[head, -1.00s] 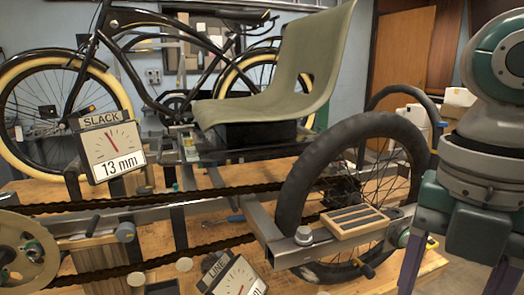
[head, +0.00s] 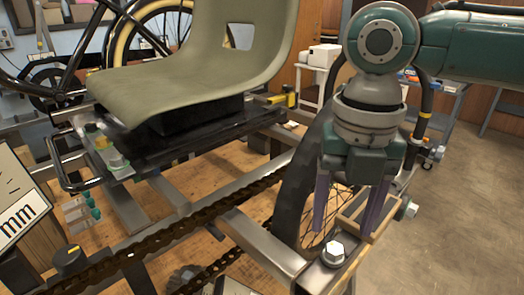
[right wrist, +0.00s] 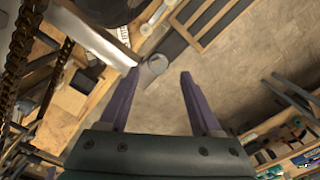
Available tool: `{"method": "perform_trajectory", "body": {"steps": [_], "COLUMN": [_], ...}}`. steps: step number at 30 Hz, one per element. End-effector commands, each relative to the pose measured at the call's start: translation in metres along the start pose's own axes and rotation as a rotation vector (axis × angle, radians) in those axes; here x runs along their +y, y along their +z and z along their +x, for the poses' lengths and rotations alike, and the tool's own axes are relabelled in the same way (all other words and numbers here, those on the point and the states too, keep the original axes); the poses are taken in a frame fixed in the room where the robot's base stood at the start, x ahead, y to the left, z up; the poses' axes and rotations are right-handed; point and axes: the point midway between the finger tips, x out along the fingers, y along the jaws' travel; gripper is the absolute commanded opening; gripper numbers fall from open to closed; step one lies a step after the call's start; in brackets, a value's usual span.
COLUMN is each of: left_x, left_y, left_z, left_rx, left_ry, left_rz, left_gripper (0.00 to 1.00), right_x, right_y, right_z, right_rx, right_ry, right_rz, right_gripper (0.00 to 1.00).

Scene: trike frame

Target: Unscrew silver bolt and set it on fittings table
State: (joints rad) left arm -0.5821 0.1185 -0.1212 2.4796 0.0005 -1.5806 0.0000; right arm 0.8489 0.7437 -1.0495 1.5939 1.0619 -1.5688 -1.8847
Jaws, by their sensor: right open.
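The silver bolt (head: 333,252) stands on the metal frame rail beside the black wheel, in front of the wooden slatted tray (head: 384,219). My right gripper (head: 345,231) is open and empty, its purple fingers pointing down behind and above the bolt. In the right wrist view the bolt's round head (right wrist: 155,65) shows between the open fingertips (right wrist: 160,73), close to the left one; I cannot tell whether they touch. My left gripper is not in view. I cannot tell for sure which surface is the fittings table.
The black wheel (head: 293,195) stands left of my right gripper. A chain (head: 150,238) runs along the frame, below the green seat (head: 190,75). A blue-topped cart (head: 450,84) stands at the back right. The floor (head: 460,220) at right is clear.

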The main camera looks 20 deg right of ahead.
Motion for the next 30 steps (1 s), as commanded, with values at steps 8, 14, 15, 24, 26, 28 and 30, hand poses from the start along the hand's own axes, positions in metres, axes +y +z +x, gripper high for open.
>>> {"method": "perform_trajectory", "body": {"steps": [8,14,15,24,26,28,30], "left_x": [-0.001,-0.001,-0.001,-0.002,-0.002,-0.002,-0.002], "left_y": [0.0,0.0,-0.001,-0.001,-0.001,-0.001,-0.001], "left_z": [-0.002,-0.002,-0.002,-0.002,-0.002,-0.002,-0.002], "left_rx": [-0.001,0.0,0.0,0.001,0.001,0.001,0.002], "left_ry": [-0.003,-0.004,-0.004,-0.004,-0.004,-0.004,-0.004], "left_rz": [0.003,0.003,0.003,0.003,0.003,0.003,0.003], "left_gripper": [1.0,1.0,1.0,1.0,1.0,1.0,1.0], "right_x": [0.0,0.0,0.0,0.0,0.0,0.0,0.0], "right_y": [-0.001,0.0,0.0,0.0,0.0,0.0,0.0], "right_z": [0.038,0.044,0.044,0.044,0.044,0.044,0.043], "right_rx": [0.002,-0.001,-0.001,-0.001,-0.001,0.0,0.0], "right_ry": [0.0,0.001,0.001,0.001,0.001,0.001,0.001], "right_rz": [-0.001,-0.001,-0.001,-0.001,-0.001,-0.001,-0.001], "right_gripper": [0.65,0.65,0.65,0.46,0.39,0.31,0.23]}}
